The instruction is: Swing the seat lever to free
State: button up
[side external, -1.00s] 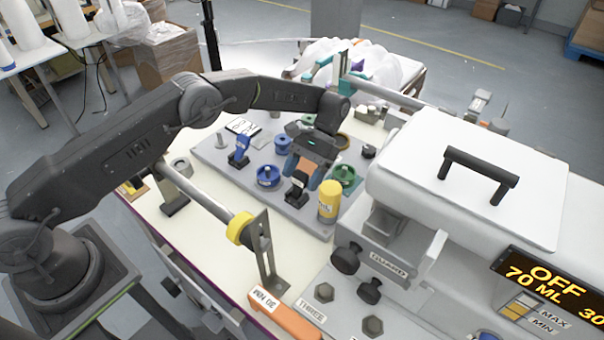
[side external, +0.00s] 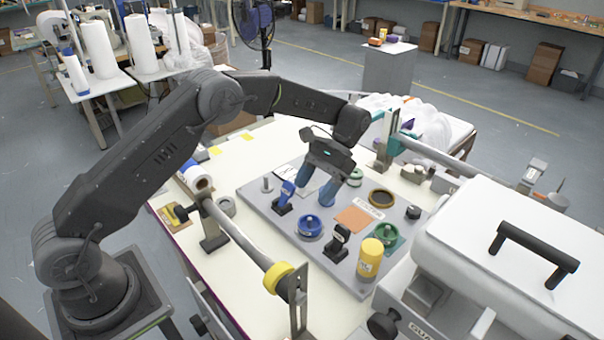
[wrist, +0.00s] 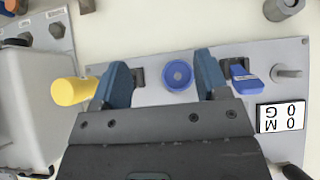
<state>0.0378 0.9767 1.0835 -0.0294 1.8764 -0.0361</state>
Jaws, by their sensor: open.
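Two small levers stand on the grey panel (side external: 372,286); no label tells me which is the seat lever. The blue-handled lever (side external: 287,190) is at the panel's left, tilted, and also shows in the wrist view (wrist: 245,82). The black lever (side external: 338,241) is nearer the front; in the wrist view the left finger partly hides it. My gripper (side external: 317,197) is open and empty above the panel, behind the blue round knob (side external: 310,226). In the wrist view my gripper (wrist: 162,62) has that knob between its fingers, with the blue lever just right of the right finger.
A yellow cylinder (side external: 370,259) and a green round knob (side external: 383,236) stand at the panel's right. An orange square (side external: 354,218) lies mid-panel. A rail with a yellow collar (side external: 279,277) runs along the front left. A large white machine (side external: 505,245) fills the right.

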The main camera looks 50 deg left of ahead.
jog(key=shift+s+a+r, duration=0.2)
jog(key=shift+a+r, duration=0.35)
jog(key=shift+a, duration=0.35)
jog(key=shift+s+a+r, duration=0.2)
jog(key=shift+a+r, duration=0.3)
jog(key=shift+a, duration=0.35)
jog(key=shift+c, duration=0.5)
